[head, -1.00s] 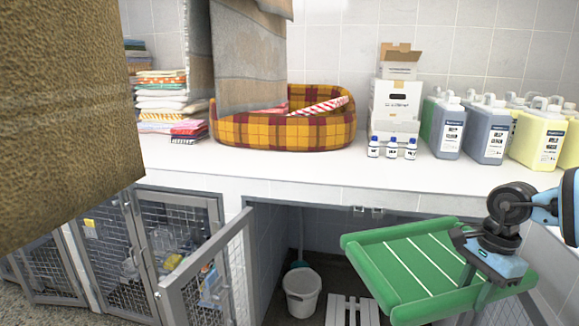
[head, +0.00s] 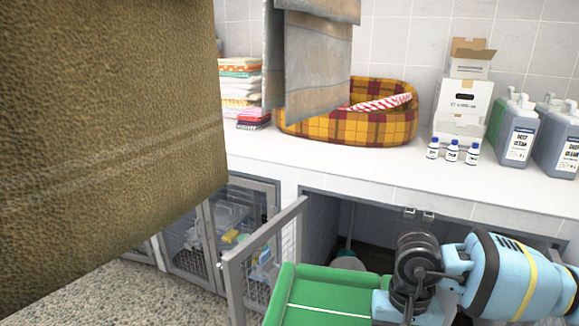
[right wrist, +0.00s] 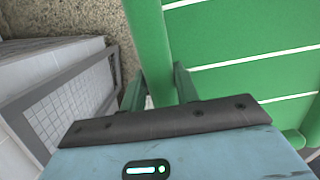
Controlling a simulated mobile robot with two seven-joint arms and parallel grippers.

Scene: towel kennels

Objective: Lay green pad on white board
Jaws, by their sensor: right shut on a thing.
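The green pad (head: 335,297) has raised rims and thin white stripes. It is held in front of the open kennel, at the bottom of the head view, and is partly cut off there. My right gripper (right wrist: 158,88) is shut on one raised edge of the pad, with a finger on either side of it. In the head view the gripper is at the pad's right side, partly hidden by my wrist. The white board does not show now; the pad and my arm cover much of the kennel opening. My left gripper is not in view.
An open mesh door (head: 262,262) stands out left of the pad. A white counter (head: 330,168) runs above, with a plaid pet bed (head: 345,128), small bottles (head: 452,150) and jugs. A large brown hanging cloth (head: 100,130) blocks the left. A bucket (head: 348,262) is inside the kennel.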

